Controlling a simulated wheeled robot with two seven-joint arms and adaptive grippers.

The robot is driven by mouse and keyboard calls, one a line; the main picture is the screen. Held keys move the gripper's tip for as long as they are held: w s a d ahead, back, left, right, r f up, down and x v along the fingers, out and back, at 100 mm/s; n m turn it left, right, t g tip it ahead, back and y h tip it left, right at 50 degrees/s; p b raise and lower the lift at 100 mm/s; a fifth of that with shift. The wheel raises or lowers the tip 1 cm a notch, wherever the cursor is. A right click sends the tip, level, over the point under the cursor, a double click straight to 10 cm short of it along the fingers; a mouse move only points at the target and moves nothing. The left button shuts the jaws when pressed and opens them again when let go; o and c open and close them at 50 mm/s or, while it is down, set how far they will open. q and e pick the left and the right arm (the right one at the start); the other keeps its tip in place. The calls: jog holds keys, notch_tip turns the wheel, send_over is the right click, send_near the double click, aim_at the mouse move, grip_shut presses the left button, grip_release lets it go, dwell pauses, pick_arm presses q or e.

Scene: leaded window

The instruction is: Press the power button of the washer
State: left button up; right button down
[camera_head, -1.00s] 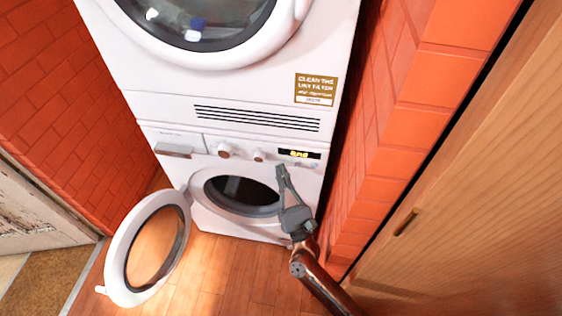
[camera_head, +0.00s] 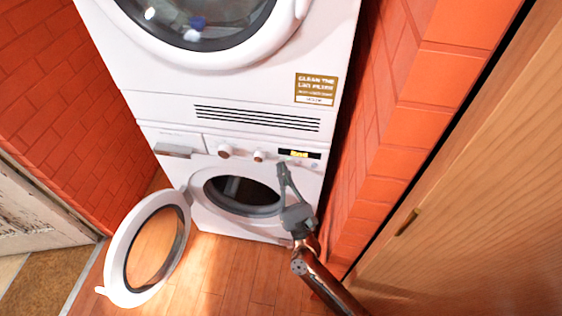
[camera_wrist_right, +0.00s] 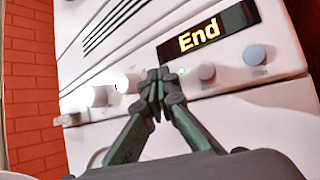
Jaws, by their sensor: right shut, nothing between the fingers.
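The washer (camera_head: 165,140) is the lower white machine, with its round door (camera_head: 117,250) swung open to the left. Its display (camera_head: 299,154) is lit and reads "End" in the wrist view (camera_wrist_right: 208,34). Below the display in the wrist view are a pale round button (camera_wrist_right: 206,71) and a bluish round button (camera_wrist_right: 255,54). My right gripper (camera_head: 281,166) is shut and empty, its tips at the control panel just below and left of the display. In the wrist view its tips (camera_wrist_right: 160,75) are left of the pale button; contact cannot be told. My left gripper is out of view.
A second white machine (camera_head: 150,75) is stacked above. Two round knobs (camera_head: 225,151) and a drawer handle (camera_head: 173,150) lie left of the display. Red brick walls (camera_head: 400,130) flank the machines, and a wooden door or cabinet (camera_head: 470,200) stands at the right.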

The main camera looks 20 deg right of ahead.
jog(key=shift+w+d, duration=0.1)
dwell(0.3)
jog(key=shift+s+a, duration=0.35)
jog(key=shift+s, duration=0.15)
jog(key=s+a, duration=0.3)
jog(key=s, duration=0.2)
jog(key=shift+a+p, duration=0.2)
jog(key=shift+p, duration=0.2)
dwell(0.4)
